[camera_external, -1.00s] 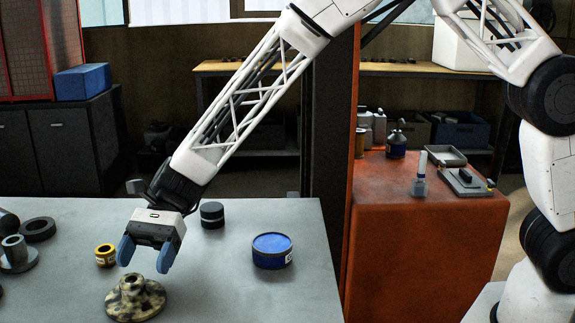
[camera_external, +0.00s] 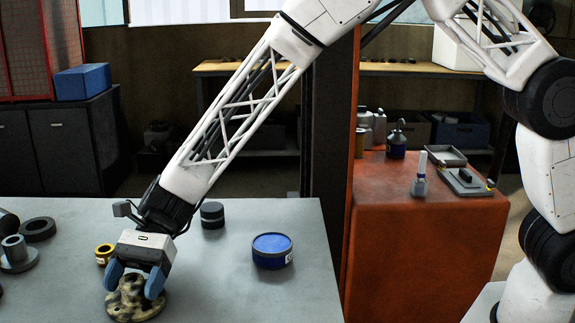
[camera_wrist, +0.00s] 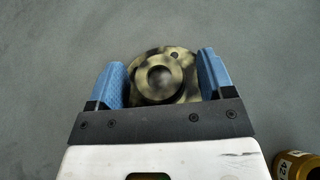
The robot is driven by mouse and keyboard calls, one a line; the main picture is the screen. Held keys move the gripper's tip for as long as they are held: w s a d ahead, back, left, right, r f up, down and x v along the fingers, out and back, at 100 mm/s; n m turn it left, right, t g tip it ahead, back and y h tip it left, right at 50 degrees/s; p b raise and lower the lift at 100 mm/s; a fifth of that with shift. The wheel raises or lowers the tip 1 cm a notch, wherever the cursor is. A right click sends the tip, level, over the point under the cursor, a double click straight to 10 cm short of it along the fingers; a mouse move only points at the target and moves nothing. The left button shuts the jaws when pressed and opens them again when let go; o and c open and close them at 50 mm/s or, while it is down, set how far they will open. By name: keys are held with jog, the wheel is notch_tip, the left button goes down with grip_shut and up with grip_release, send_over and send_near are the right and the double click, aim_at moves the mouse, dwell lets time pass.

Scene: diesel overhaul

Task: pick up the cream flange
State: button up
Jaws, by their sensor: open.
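The cream flange (camera_external: 134,303), mottled with dark patches, lies flat on the grey table near its front edge. Its raised round hub points up. My gripper (camera_external: 134,283) is open and low over the flange, with one blue finger on each side of the hub. The wrist view shows the flange (camera_wrist: 160,76) between the two blue fingers (camera_wrist: 163,82), with a gap visible beside the hub. Part of the flange is hidden behind my gripper in both views.
A yellow ring-shaped part (camera_external: 103,254) stands close behind my gripper; its label shows in the wrist view (camera_wrist: 297,165). A blue tin (camera_external: 272,251) and a dark cylinder (camera_external: 212,215) stand to the right. Grey flanged parts (camera_external: 18,255) lie at the left.

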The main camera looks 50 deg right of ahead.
aim_at(135, 279)
dwell(0.5)
jog(key=c, duration=1.3)
jog(key=shift+r, duration=0.2)
jog(key=shift+r, duration=0.5)
jog(key=shift+s+d+r, duration=0.1)
jog(key=shift+d+r, duration=0.05)
jog(key=shift+r, duration=0.45)
jog(key=shift+s+d+r, duration=0.1)
jog(key=shift+r, duration=0.5)
jog(key=s+d, duration=0.3)
jog(key=d, duration=0.1)
jog(key=s+d+r, duration=0.1)
jog(key=s+d, duration=0.6)
jog(key=shift+d+r, duration=0.15)
jog(key=shift+d, duration=0.15)
